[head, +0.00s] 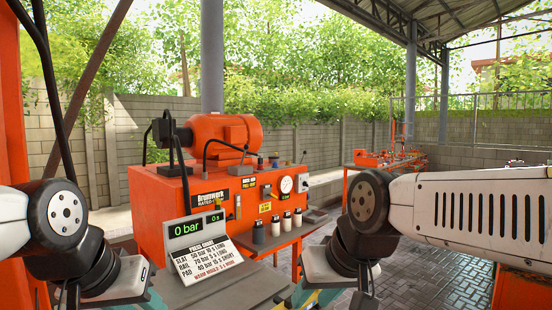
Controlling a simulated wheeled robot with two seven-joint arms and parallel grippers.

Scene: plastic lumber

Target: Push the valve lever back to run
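The orange press power unit (200,195) stands in the middle, with a motor on top and gauges and small controls on its front. A slim upright fitting (238,207) on its front may be the valve lever, but it is too small to tell its position. My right gripper (364,297) is low at the right of the unit, cut by the bottom edge. My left gripper (72,297) is at the lower left, mostly out of frame. Both are apart from the unit; the fingers of neither show clearly.
A display reading 0 bar (195,228) and a press guide card (208,262) stand in front of the unit. An orange bench (385,160) stands behind right. Paved floor (425,265) is open at right.

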